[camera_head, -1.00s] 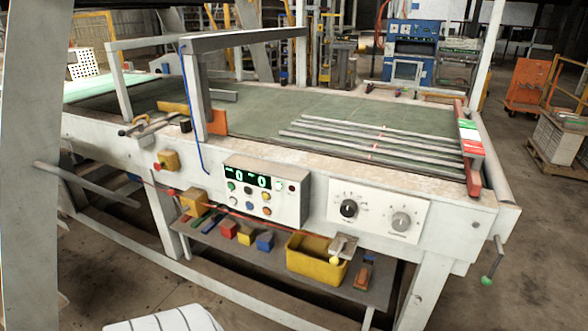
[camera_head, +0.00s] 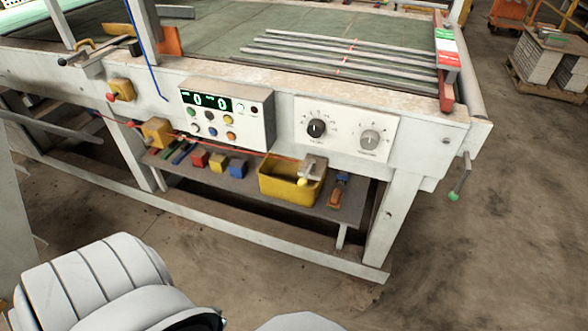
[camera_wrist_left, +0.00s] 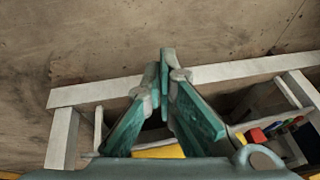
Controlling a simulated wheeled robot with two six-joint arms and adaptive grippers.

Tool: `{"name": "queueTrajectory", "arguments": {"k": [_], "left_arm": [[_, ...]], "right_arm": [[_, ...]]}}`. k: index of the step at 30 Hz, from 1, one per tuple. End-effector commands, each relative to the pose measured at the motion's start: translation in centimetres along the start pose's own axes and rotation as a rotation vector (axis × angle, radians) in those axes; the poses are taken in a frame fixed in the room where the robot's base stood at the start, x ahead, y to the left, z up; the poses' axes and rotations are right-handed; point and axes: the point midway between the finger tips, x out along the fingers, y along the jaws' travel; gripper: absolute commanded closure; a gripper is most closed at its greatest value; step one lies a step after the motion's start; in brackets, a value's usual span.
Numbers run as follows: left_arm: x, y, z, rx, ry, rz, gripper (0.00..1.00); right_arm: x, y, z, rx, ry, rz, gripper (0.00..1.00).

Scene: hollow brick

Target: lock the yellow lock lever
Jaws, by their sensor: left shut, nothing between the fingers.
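A small lever with a yellow ball knob (camera_head: 303,182) hangs from a grey bracket (camera_head: 313,166) on the front of the long white machine (camera_head: 440,155). It sits just above the right end of a yellow bin. In the left wrist view my left gripper (camera_wrist_left: 166,62) is shut and empty, its teal fingers meeting at the tips. The lever cannot be made out in the wrist view. In the head view only white parts of my arms show at the bottom, well below the lever. My right gripper is out of view.
A shelf under the machine holds the yellow bin (camera_head: 278,184), coloured blocks (camera_head: 218,163) and an orange-handled tool (camera_head: 336,192). A control box (camera_head: 226,115) and dial panel (camera_head: 345,130) are above. A green-knobbed crank (camera_head: 453,196) juts out right. The floor in front is clear.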

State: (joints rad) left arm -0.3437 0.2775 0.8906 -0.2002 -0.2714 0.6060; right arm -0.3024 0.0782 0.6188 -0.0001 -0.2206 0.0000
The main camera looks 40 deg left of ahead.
Motion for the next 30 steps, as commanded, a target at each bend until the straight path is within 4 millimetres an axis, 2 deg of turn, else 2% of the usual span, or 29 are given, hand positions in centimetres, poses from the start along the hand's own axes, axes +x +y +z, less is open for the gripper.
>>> {"name": "queueTrajectory", "arguments": {"k": [1, 2, 3, 5, 6, 8, 9, 12, 15, 18, 30], "left_arm": [[0.8, -3.0, -4.5, -0.082, 0.101, -0.036, 1.0], [0.5, -4.7, -7.7, -0.155, 0.174, -0.047, 1.0], [-0.3, -6.7, -12.3, -0.252, 0.28, -0.049, 1.0], [-2.7, -8.6, -19.2, -0.398, 0.447, -0.008, 1.0], [-4.8, -9.0, -23.5, -0.491, 0.552, 0.051, 1.0], [-8.6, -8.5, -29.1, -0.612, 0.689, 0.179, 1.0], [-11.3, -7.6, -32.1, -0.682, 0.758, 0.28, 1.0], [-17.2, -4.5, -36.9, -0.807, 0.844, 0.534, 1.0], [-20.9, -2.1, -38.8, -0.874, 0.855, 0.709, 1.0], [-22.5, -1.1, -39.4, -0.903, 0.849, 0.78, 1.0], [-22.2, -1.0, -40.0, -0.913, 0.848, 0.784, 1.0]], "right_arm": [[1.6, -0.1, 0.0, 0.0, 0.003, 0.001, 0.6], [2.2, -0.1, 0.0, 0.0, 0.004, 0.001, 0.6], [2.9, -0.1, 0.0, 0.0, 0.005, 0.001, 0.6], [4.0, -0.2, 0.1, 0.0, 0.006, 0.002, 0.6], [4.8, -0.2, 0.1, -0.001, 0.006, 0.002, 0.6], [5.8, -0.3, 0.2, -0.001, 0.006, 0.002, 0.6], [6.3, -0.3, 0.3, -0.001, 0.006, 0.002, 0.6], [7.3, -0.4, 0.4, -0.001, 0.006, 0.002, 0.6], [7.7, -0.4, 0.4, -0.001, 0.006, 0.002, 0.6], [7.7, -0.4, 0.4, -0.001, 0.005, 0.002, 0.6], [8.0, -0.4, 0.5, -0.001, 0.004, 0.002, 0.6]]}}
